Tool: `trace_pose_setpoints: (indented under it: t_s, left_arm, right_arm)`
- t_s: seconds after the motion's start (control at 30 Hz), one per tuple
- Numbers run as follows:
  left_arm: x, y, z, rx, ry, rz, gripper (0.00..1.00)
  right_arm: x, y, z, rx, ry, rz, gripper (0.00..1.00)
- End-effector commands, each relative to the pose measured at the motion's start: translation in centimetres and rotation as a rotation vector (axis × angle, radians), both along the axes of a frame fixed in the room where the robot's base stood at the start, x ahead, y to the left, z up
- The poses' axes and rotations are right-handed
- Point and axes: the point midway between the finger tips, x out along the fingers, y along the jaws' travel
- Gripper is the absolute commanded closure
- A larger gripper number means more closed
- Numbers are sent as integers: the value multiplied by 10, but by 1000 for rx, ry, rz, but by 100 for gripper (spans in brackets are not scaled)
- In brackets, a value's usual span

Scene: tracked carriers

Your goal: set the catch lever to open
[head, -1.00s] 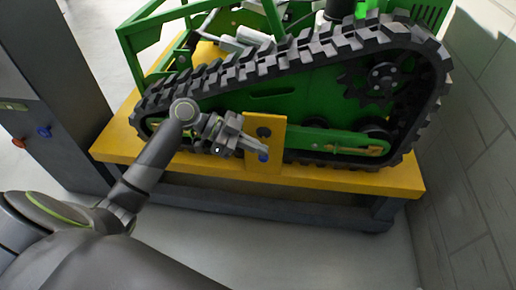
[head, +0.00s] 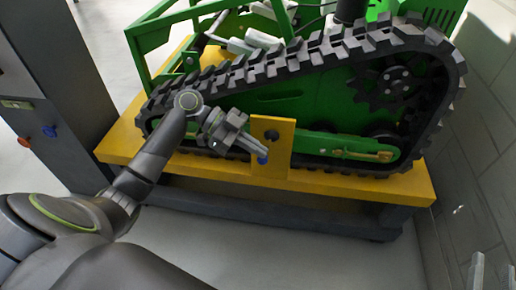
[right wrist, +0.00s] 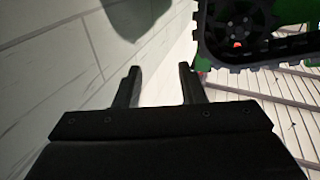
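A yellow upright plate (head: 284,153) stands at the front of the tracked carrier (head: 300,105). A brass-coloured lever (head: 368,155) lies nearly level on the green track frame, right of the plate. I cannot tell which part is the catch lever. My right gripper (right wrist: 157,85) is open and empty; its fingertips also show in the head view (head: 493,277).
The carrier stands on a yellow-topped bench (head: 215,170). A grey block wall (head: 488,150) is close on the right. A dark cabinet (head: 50,100) with red and blue knobs stands at the left. The floor in front of the bench is clear.

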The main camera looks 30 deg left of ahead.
Motion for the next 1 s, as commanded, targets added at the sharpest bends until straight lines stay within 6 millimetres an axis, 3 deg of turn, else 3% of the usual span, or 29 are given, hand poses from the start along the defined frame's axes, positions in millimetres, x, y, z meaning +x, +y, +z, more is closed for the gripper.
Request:
trace_pose_setpoints:
  t_s: [0.5, 1.0]
  left_arm:
    - [2, 14, -5, 8, 8, 8, 100]
    - [6, 22, -3, 6, 4, 5, 100]
  right_arm:
    - [-1, 2, 27, -39, -154, 2, 64]
    - [-3, 3, 36, -50, -203, 2, 64]
